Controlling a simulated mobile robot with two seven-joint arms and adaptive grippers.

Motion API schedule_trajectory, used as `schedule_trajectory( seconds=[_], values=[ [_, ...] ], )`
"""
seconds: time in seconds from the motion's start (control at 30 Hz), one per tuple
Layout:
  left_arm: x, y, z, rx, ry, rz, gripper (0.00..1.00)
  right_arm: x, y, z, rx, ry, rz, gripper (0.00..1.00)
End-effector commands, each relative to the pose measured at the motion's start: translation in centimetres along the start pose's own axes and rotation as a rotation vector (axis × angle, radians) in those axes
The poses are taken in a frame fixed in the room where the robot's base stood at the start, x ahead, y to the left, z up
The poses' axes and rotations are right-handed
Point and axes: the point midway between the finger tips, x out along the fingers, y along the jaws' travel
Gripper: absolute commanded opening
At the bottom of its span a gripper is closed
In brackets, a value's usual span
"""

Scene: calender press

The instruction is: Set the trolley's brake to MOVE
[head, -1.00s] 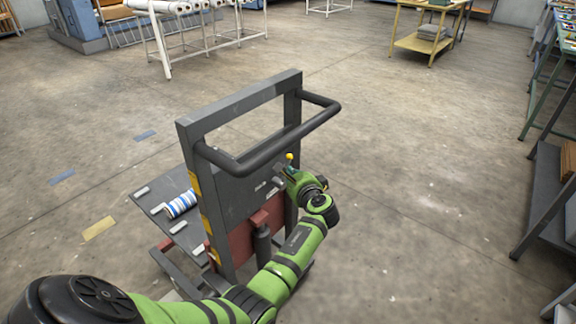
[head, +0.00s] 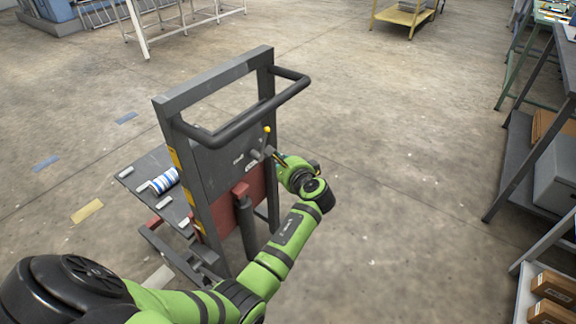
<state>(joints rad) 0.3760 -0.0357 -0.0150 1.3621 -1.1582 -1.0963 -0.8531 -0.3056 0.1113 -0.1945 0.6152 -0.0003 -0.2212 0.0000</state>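The trolley (head: 217,134) stands left of centre in the head view, a grey upright frame with a dark push handle (head: 262,118). A brake lever with a yellow knob (head: 267,129) sticks up from its back panel, beside small pale label marks too small to read. My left gripper (head: 279,160) is just below and right of the knob, close to the lever. Its fingers are small and partly hidden, so I cannot tell whether they are open or touching the lever. My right gripper is not in view.
A blue-and-white roll (head: 163,181) lies on the trolley's platform (head: 137,177). Benches and shelves with boxes (head: 553,289) line the right side. A yellow table (head: 403,18) and a white rack (head: 142,38) stand at the back. The floor right of the trolley is clear.

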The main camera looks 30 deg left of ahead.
Motion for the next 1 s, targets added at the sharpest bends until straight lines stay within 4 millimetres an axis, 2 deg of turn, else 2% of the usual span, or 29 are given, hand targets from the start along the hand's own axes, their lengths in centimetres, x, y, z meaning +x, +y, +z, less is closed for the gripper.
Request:
schedule_trajectory(
  seconds=[0.1,0.2,0.27,0.57,0.87,0.93,1.0],
  values=[
    [-2.1,0.2,-0.1,-0.002,0.002,0.001,0.0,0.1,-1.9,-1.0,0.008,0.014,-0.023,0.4],
    [-3.3,0.2,-0.1,-0.001,0.003,-0.001,0.0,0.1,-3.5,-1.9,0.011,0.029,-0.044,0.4],
    [-3.7,0.2,-0.1,-0.001,0.001,0.0,0.0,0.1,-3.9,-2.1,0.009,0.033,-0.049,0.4],
    [-4.0,0.2,0.0,-0.001,0.0,0.0,0.0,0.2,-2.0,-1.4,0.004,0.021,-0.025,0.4],
    [-4.0,0.2,0.0,-0.001,0.0,0.0,0.0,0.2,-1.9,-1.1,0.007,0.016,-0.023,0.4],
    [-4.0,0.6,0.0,-0.011,0.004,0.008,0.0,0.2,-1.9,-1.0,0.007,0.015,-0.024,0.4],
    [-4.2,2.0,0.3,-0.053,0.018,0.037,0.0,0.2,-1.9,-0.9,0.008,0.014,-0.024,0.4]
  ],
)
